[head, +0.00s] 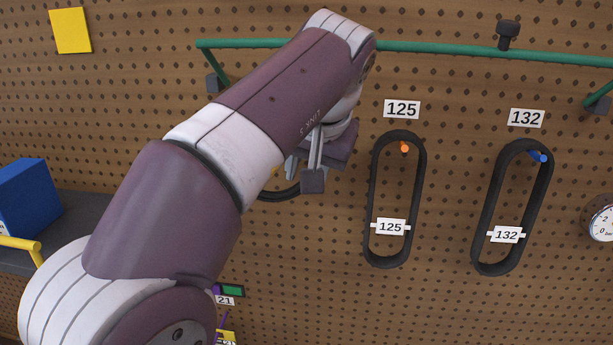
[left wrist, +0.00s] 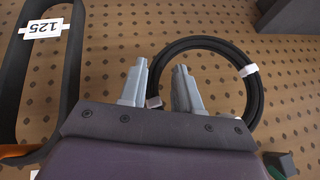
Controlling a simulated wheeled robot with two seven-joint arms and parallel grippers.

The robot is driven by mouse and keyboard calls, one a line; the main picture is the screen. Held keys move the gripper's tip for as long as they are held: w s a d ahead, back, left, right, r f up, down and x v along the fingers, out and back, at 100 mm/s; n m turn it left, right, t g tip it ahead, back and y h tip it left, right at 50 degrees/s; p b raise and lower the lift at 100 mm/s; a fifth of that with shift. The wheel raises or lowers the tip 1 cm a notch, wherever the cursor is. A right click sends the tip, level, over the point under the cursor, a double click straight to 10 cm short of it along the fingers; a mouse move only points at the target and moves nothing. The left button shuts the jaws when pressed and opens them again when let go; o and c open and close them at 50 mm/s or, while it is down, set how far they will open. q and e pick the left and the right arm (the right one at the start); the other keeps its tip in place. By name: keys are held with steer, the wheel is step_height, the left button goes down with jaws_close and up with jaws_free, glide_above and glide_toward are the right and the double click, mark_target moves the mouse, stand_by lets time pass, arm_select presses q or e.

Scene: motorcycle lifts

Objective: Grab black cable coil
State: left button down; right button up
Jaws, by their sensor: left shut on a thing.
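The black cable coil (left wrist: 254,98) is a round ring with a white tag, in front of the pegboard in the left wrist view. In the head view only its lower curve (head: 279,196) shows, as my left arm hides the rest. My left gripper (left wrist: 160,88) is shut on the coil's near-left part, which passes between its two grey fingers. In the head view the gripper (head: 313,165) is at the pegboard, left of the loop marked 125. My right gripper is not in view.
Black loops marked 125 (head: 372,200) and 132 (head: 484,215) hang on pegs to the right. A green rail (head: 450,48) runs above them. A gauge (head: 602,221) is at the right edge. A blue box (head: 27,195) stands on a dark shelf (head: 88,220) at left.

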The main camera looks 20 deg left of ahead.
arm_select(q)
steer(key=s+d+b, duration=0.1)
steer(key=s+b, duration=0.2)
steer(key=s, duration=0.5)
steer(key=s+d+b, duration=0.2)
steer(key=s+b, duration=0.1)
steer(key=s, duration=0.5)
steer(key=shift+s+d+f, duration=0.15)
steer(key=shift+d, duration=0.15)
steer(key=c, duration=1.1)
jaws_free()
steer(key=shift+s+d, duration=0.1)
steer(key=shift+s, duration=0.1)
steer(key=o, duration=0.7)
steer(key=shift+d, duration=0.25)
steer(key=shift+w+a, duration=0.1)
